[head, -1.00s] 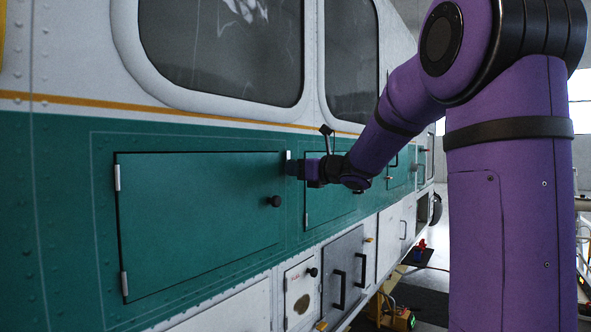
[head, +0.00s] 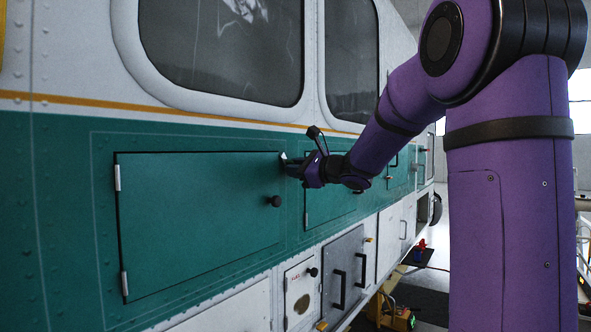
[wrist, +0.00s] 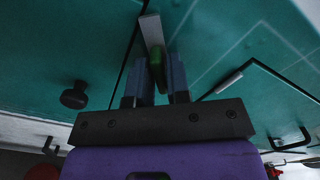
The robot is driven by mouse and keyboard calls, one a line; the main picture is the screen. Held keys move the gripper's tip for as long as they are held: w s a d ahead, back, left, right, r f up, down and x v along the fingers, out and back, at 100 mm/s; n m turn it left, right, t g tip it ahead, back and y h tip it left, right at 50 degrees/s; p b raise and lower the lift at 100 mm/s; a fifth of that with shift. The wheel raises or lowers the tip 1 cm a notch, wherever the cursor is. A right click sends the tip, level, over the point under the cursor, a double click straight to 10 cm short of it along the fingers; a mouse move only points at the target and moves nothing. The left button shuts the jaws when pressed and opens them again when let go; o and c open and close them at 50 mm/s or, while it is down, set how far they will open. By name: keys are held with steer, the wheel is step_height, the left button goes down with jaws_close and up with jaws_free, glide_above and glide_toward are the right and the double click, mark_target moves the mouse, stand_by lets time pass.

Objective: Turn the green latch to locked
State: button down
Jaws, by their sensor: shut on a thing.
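The latch shows in the wrist view as a green grip (wrist: 156,68) joined to a pale grey bar (wrist: 151,30). The bar lies at the edge of the large green hatch door (head: 200,215), across the dark seam. My gripper (wrist: 159,72) is shut on the green grip, with one finger on each side of it. In the head view my gripper (head: 292,168) is at the hatch's upper right corner, rolled to a tilt. There the pale bar (head: 283,157) shows as a small slanted piece, and the fingers hide the green grip.
A round black knob (head: 275,201) stands out from the hatch below my gripper. A second green panel (head: 330,190) is just to the right. Below are a grey door (head: 343,270) with black handles and a white panel (head: 299,290).

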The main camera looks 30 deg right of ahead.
steer(key=n, duration=0.5)
steer(key=shift+n, duration=0.3)
steer(key=n, duration=0.5)
steer(key=shift+f, duration=0.1)
stand_by(0.3)
steer(key=c, duration=1.2)
jaws_free()
steer(key=shift+s, duration=0.1)
steer(key=v, duration=1)
steer(key=shift+s, duration=0.3)
